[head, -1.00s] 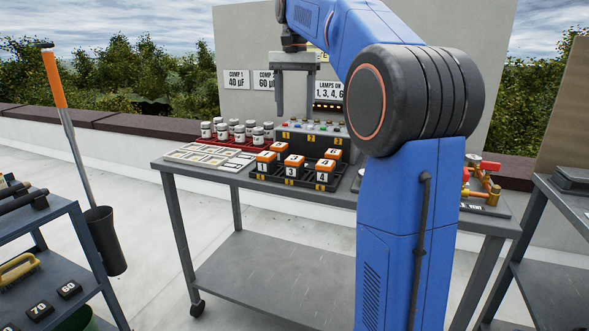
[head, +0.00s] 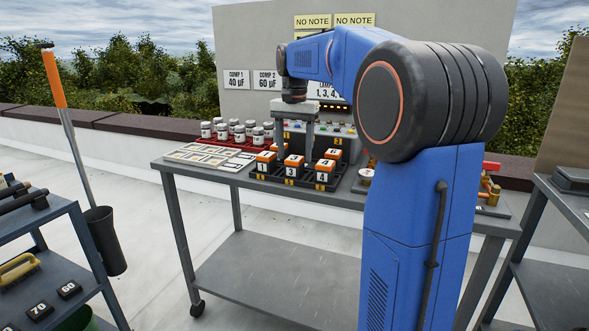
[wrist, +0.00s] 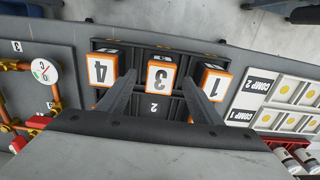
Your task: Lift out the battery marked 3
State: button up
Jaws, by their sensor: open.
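In the wrist view battery 3 (wrist: 161,78) shows upside down between the two fingers of my gripper (wrist: 160,84). The fingers are apart and empty, one on each side of it in the picture. In the head view my gripper (head: 294,152) hangs over the tray; I cannot tell its exact height. Battery 1 (head: 264,163) and battery 4 (head: 324,171) stand on either side of battery 3.
More orange batteries stand in the back row, partly hidden. A grey panel with coloured buttons (head: 318,130) stands behind the tray. A gauge with brass pipes (wrist: 44,72) lies on the other side.

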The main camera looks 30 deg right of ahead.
aim_at(295, 158)
jog(key=shift+f, duration=2.15)
jog(key=c, duration=1.4)
jog(key=shift+r, duration=0.1)
